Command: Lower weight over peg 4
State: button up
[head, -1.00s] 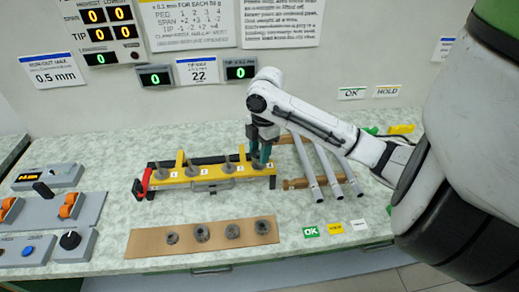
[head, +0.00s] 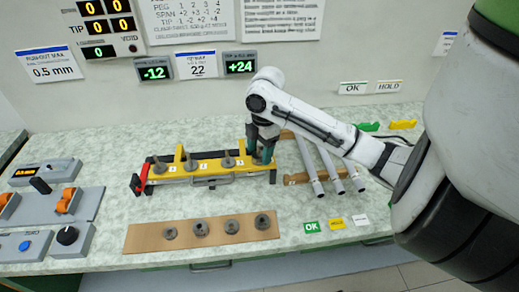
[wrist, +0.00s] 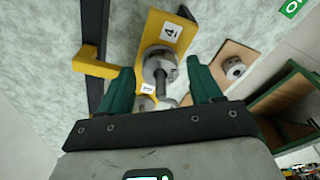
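A grey weight (wrist: 158,64) sits around peg 4 (wrist: 167,88) in the wrist view, close to the yellow plate's label 4 (wrist: 172,31). My gripper (wrist: 160,68) has its green fingers well apart, one on each side of the weight, with gaps visible. In the head view my gripper (head: 262,152) points down at the right end of the yellow fixture (head: 212,180) and hides much of peg 4. Grey pegs with round bases stand to its left at labels 1 (head: 160,164), 2 (head: 191,163) and 3 (head: 228,159).
Several grey weights lie on the brown mat (head: 150,243) in front. Silver rods (head: 328,160) rest on a wooden rack to the right. A red handle (head: 137,184) is at the fixture's left end. Wall displays read -12 (head: 153,73) and +24 (head: 240,67).

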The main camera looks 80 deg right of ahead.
jog(key=shift+o, duration=0.5)
notch_tip(320, 180, up, 11)
jog(key=d, duration=0.1)
jog(key=shift+s+f, duration=0.15)
jog(key=shift+s, duration=0.25)
